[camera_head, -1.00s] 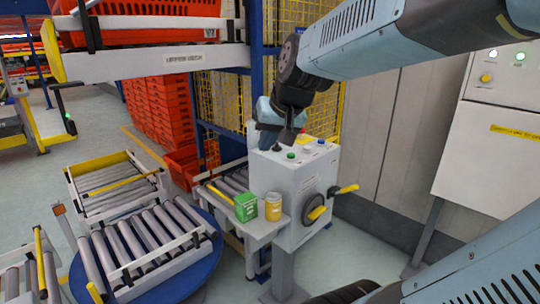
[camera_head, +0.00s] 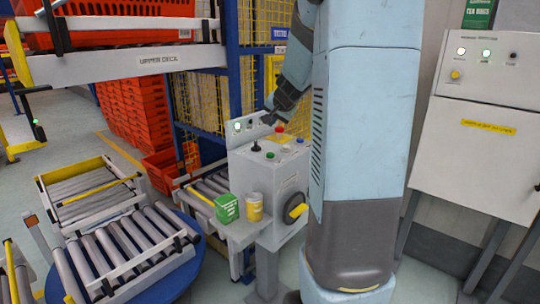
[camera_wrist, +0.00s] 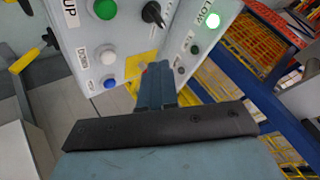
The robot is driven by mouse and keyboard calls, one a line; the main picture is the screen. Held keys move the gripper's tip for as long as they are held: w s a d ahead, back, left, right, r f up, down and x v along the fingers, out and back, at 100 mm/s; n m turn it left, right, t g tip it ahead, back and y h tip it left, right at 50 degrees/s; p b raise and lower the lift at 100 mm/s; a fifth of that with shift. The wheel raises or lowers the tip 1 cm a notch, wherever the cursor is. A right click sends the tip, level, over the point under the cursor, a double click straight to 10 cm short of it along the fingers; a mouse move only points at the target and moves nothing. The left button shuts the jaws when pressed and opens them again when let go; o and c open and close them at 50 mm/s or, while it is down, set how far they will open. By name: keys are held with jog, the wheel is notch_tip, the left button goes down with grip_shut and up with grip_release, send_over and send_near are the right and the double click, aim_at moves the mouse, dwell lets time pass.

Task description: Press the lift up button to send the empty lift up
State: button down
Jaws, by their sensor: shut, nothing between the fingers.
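The grey control box (camera_head: 262,180) stands on a post in the middle of the head view. Its top carries a green button (camera_head: 270,155), a black stick (camera_head: 255,146), a red button (camera_head: 279,129) and a blue button (camera_head: 299,141). In the wrist view the green button (camera_wrist: 104,9) sits beside the label "UP". A white button (camera_wrist: 108,55) sits by "DOWN". My gripper (camera_head: 268,119) is shut and empty, above the back part of the panel. In the wrist view its fingertips (camera_wrist: 154,68) partly hide the red button on its yellow patch and are apart from the green button.
A green box (camera_head: 227,208) and a yellow jar (camera_head: 254,207) stand on the control box's side shelf. Red totes (camera_head: 140,110) are stacked behind. A white cabinet (camera_head: 480,140) stands at right.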

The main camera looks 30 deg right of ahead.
aim_at(272, 155)
dwell(0.3)
jog(key=shift+f, duration=4.4)
jog(key=shift+f, duration=0.1)
jog(key=shift+s+f, duration=0.1)
jog(key=shift+f, duration=0.15)
